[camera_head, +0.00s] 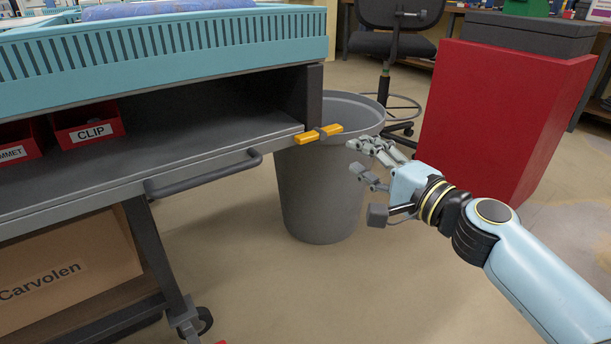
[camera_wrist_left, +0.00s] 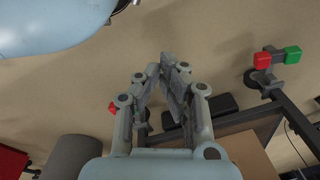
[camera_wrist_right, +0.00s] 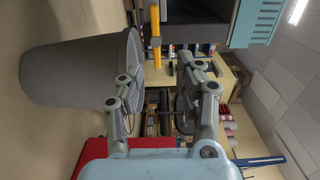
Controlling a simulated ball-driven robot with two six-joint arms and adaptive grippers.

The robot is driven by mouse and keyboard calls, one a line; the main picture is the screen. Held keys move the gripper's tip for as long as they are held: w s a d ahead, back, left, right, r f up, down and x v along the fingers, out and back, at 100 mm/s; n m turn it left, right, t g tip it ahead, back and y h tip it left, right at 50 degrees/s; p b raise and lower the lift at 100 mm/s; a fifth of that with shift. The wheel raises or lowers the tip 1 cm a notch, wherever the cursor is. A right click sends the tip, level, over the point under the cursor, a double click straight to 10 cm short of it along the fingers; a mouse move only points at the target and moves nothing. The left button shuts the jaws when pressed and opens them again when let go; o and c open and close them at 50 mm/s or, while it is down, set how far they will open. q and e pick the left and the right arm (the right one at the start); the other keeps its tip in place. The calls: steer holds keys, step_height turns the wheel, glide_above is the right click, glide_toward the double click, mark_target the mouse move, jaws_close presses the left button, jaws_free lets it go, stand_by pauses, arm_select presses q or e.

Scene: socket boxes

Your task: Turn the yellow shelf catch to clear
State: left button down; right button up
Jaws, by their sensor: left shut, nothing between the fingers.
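The yellow shelf catch (camera_head: 332,130) is a short flat bar with a dark piece across its middle, at the right front corner of the grey shelf (camera_head: 200,135). One end lies by the shelf edge; the other sticks out to the right. My right gripper (camera_head: 364,163) is open and empty, just right of the catch and apart from it. In the right wrist view the catch (camera_wrist_right: 156,42) shows upright beyond the gap between the open fingers (camera_wrist_right: 160,80). My left gripper (camera_wrist_left: 168,62) is shut and empty over the floor; it is outside the head view.
A grey bin (camera_head: 320,195) stands below and behind the catch. A grey handle (camera_head: 205,178) sticks out from the shelf front. A red CLIP bin (camera_head: 88,130) sits on the shelf. A red cabinet (camera_head: 490,120) stands behind my right arm. A red and green fitting (camera_wrist_left: 277,57) shows in the left wrist view.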

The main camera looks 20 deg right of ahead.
mark_target(323, 136)
steer(key=x, duration=1.1)
steer(key=shift+w+d+f, duration=0.2)
steer(key=shift+w+f, duration=0.1)
steer(key=shift+f, duration=0.1)
jaws_close()
